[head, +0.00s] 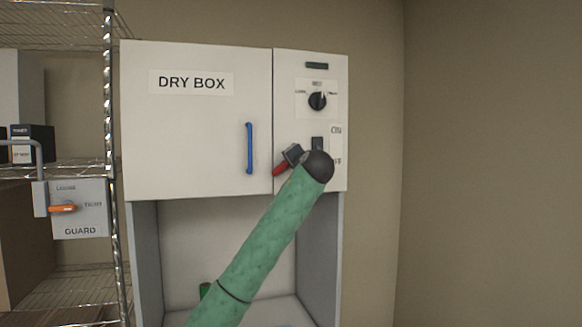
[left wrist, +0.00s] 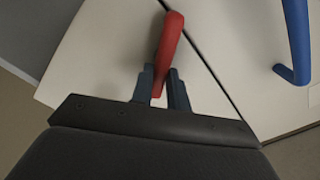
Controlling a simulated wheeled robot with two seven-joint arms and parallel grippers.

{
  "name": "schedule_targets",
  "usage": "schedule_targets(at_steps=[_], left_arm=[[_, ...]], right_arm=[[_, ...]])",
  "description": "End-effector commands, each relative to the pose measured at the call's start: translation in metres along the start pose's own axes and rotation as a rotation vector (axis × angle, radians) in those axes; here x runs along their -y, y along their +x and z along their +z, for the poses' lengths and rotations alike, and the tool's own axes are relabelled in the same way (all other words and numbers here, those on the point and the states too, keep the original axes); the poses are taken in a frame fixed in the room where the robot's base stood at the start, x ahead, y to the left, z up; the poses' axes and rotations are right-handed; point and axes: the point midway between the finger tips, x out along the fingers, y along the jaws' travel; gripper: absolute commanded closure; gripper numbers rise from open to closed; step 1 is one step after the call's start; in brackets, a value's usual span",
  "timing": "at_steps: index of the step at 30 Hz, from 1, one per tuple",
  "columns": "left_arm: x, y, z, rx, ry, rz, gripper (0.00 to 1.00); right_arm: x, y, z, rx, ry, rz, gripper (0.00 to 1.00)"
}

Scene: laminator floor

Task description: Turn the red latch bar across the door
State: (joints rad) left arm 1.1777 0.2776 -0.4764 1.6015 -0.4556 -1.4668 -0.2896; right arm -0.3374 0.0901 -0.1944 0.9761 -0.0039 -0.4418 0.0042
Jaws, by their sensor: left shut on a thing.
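The white dry box door (head: 200,125) is closed and has a blue upright handle (head: 249,148), which also shows in the left wrist view (left wrist: 296,40). The red latch bar (head: 281,169) sits at the seam right of the door. It is tilted, with its lower-left end at the seam. My left gripper (head: 290,157) is shut on it; in the left wrist view the fingers (left wrist: 161,88) stand on either side of the red bar (left wrist: 168,45). My forearm and wrist hide part of the panel. My right gripper is not in view.
The control panel right of the door carries a black knob (head: 317,101) and a dark switch (head: 317,144) close above my wrist. A wire rack (head: 112,200) with a guard box (head: 80,222) stands at the left. An open bay lies below the door.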

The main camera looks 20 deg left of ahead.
Motion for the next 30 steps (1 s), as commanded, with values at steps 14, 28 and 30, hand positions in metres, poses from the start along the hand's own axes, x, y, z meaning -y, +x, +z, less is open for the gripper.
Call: schedule_targets(at_steps=[14,28,30], left_arm=[[-0.007,0.000,0.001,0.000,0.419,0.000,1.00],[-0.010,0.000,0.003,-0.001,0.618,0.001,1.00],[-0.010,0.000,0.003,-0.001,0.627,0.001,1.00]], right_arm=[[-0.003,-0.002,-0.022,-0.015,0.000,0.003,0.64],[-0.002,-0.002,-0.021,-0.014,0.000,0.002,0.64],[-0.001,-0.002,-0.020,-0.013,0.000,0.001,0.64]])
